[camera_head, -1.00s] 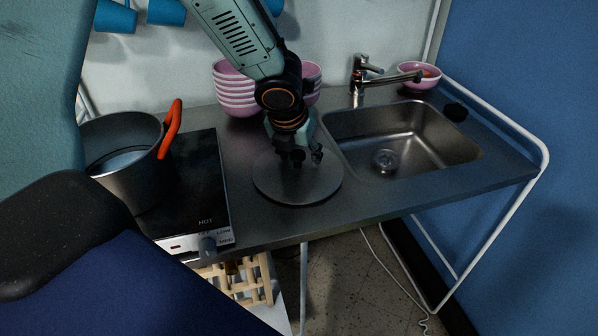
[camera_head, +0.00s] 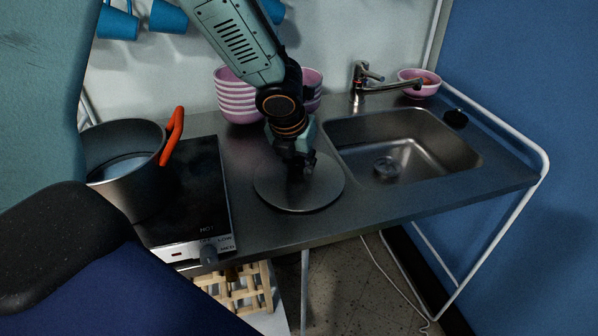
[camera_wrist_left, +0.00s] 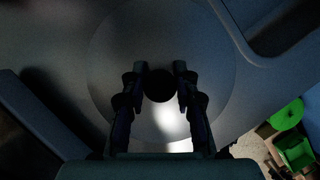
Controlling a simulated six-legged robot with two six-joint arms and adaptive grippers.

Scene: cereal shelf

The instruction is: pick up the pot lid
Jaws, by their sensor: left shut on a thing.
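The pot lid (camera_head: 322,193) is a round, flat, dark grey disc on the counter between the hot plate and the sink. My left gripper (camera_head: 297,165) reaches down over its middle and is shut on the lid's knob. In the left wrist view the round dark knob (camera_wrist_left: 160,85) sits between the two fingertips of the gripper (camera_wrist_left: 160,80), with the lid's disc (camera_wrist_left: 115,60) spread around it. The lid looks level, at or very near the counter surface; I cannot tell if there is a gap. The right gripper does not show.
A grey pot (camera_head: 130,185) with an orange handle stands on the black hot plate (camera_head: 200,190) at left.

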